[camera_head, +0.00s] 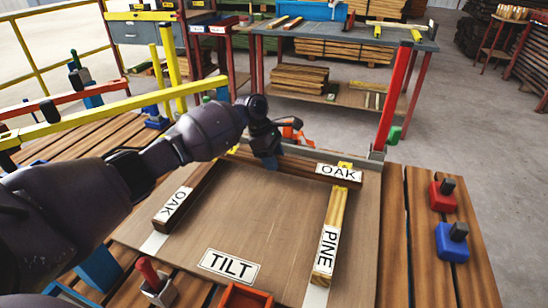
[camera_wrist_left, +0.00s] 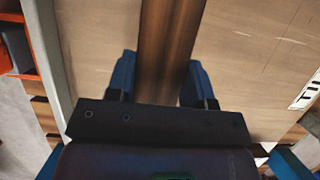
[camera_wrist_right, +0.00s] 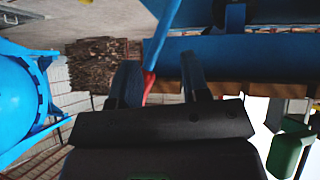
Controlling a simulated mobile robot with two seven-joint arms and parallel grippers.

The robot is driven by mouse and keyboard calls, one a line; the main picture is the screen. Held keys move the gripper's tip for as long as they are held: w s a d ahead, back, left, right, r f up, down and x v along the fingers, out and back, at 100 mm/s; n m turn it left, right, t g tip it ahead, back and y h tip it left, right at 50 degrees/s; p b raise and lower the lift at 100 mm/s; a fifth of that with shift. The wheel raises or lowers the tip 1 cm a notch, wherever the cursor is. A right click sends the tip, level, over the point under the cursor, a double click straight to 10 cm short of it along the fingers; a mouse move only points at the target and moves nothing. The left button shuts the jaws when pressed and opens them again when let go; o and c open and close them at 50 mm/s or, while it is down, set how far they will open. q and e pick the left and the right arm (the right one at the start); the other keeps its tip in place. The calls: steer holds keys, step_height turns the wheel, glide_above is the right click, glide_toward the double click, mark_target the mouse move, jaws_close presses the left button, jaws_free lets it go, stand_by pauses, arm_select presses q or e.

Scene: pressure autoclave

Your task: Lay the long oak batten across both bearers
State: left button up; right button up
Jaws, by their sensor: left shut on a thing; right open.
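A long dark batten with an OAK label (camera_head: 338,173) lies crosswise at the back of the board marked TILT (camera_head: 250,228). My left gripper (camera_head: 268,160) is shut on it, left of the label; the batten (camera_wrist_left: 168,40) runs between its blue fingers in the left wrist view. A dark bar labelled OAK (camera_head: 180,200) lies on the left of the board. A lighter bar labelled PINE (camera_head: 332,235) lies on the right, its far end near the batten's right end. I cannot tell whether the batten touches either bar. My right gripper (camera_wrist_right: 160,75) is open and empty, away from the board.
A red post (camera_head: 393,98) stands at the board's back right corner. A long yellow bar (camera_head: 110,112) is behind my left arm. Red and blue clamps (camera_head: 452,241) sit on the right slats. An orange tray (camera_head: 245,296) is at the front edge.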

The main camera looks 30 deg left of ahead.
arm_select(q)
steer(key=o, duration=1)
steer(key=shift+c, duration=0.2)
steer(key=shift+o, duration=1.2)
arm_select(e)
steer(key=shift+s+d+f, duration=0.15)
steer(key=shift+s+f, duration=0.25)
steer(key=shift+s, duration=0.2)
arm_select(q)
steer(key=shift+r, duration=0.1)
arm_select(e)
steer(key=shift+s, duration=0.1)
arm_select(q)
steer(key=p+v, duration=0.1)
steer(key=v, duration=0.3)
steer(key=shift+w+d+r, duration=0.1)
steer(key=p+v, duration=0.2)
steer(key=v, duration=0.6)
steer(key=shift+a, duration=0.2)
arm_select(e)
step_height(320, 180, up, 2)
steer(key=shift+d+r+m, duration=0.1)
steer(key=shift+m, duration=0.3)
